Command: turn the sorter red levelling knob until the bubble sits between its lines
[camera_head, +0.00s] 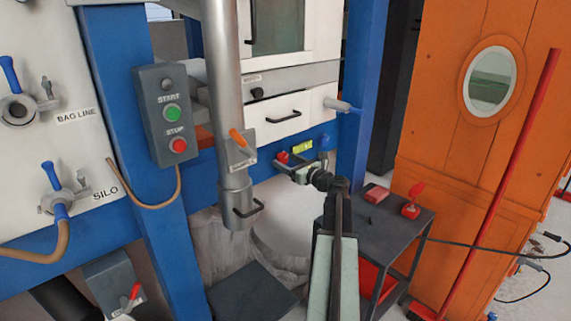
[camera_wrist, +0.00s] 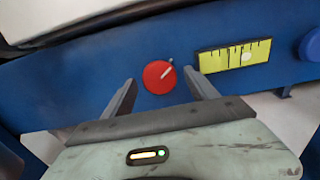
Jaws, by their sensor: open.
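The red levelling knob (camera_wrist: 157,78) is on a blue beam in the wrist view, its pale pointer tilted to the upper right. It also shows in the head view (camera_head: 282,157). The yellow level vial (camera_wrist: 221,59) is to its right, with several dark lines; it shows small in the head view (camera_head: 302,147). A pale round bubble (camera_wrist: 246,58) sits right of the vial's middle; its exact place between lines is hard to tell. My gripper (camera_wrist: 161,84) is open, with one finger on each side of the knob in the picture. Contact is not visible. It shows in the head view (camera_head: 293,168).
A blue round knob (camera_wrist: 312,45) is right of the vial. In the head view, a grey vertical pipe (camera_head: 226,100) stands left of my arm. A dark side table (camera_head: 385,228) with red items is at right, before an orange cabinet (camera_head: 430,110).

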